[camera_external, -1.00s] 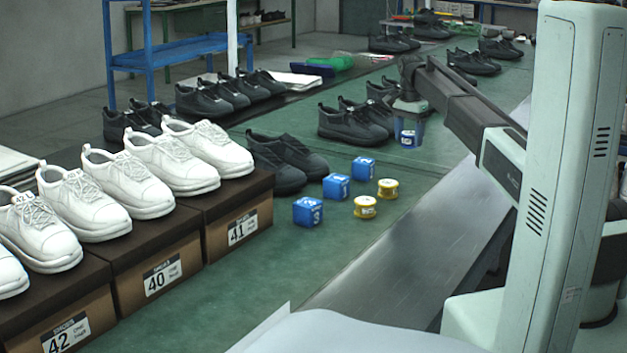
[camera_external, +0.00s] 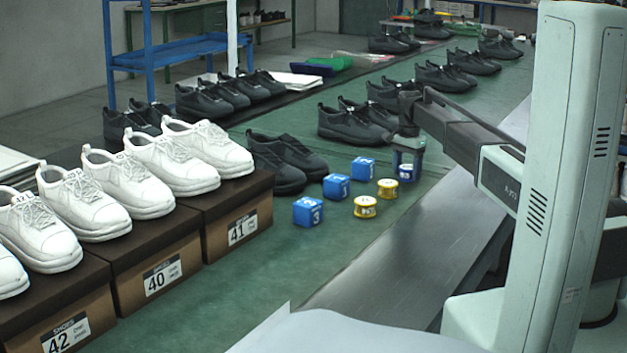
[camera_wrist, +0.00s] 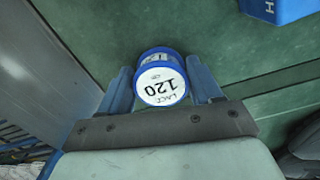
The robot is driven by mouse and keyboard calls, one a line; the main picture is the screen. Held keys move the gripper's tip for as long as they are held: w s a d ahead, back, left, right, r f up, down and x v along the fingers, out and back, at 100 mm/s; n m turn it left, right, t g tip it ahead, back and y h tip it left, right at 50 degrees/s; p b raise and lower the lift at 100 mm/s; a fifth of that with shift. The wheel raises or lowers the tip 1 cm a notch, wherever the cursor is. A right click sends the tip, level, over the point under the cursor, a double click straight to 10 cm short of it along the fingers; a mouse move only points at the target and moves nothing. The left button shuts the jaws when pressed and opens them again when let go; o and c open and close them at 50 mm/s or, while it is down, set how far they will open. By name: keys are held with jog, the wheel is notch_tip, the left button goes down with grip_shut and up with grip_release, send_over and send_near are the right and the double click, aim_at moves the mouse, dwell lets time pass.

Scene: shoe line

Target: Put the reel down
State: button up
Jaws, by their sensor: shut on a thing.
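A blue lace reel with a white label reading "LACE 120" (camera_wrist: 161,84) is between the two fingers of my gripper (camera_wrist: 160,80) in the wrist view. My gripper is shut on its sides. In the external view the reel (camera_external: 406,173) shows low under my gripper (camera_external: 407,160), close to the green surface (camera_external: 290,260). I cannot tell whether its underside touches. It is roughly in line with two yellow reels, the nearer one (camera_external: 365,207) and the farther one (camera_external: 387,188).
Blue cubes stand left of the reels: near (camera_external: 308,212), middle (camera_external: 336,186) and far (camera_external: 362,168). Black shoes (camera_external: 350,125) stand behind my gripper. White shoes (camera_external: 185,160) sit on boxes at the left. A metal strip (camera_external: 400,255) edges the green surface.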

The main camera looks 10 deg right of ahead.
aim_at(407, 167)
jog(key=shift+f, duration=0.1)
jog(key=o, duration=1)
jog(key=shift+o, duration=0.2)
notch_tip(407, 167, up, 12)
jog(key=shift+r, duration=0.2)
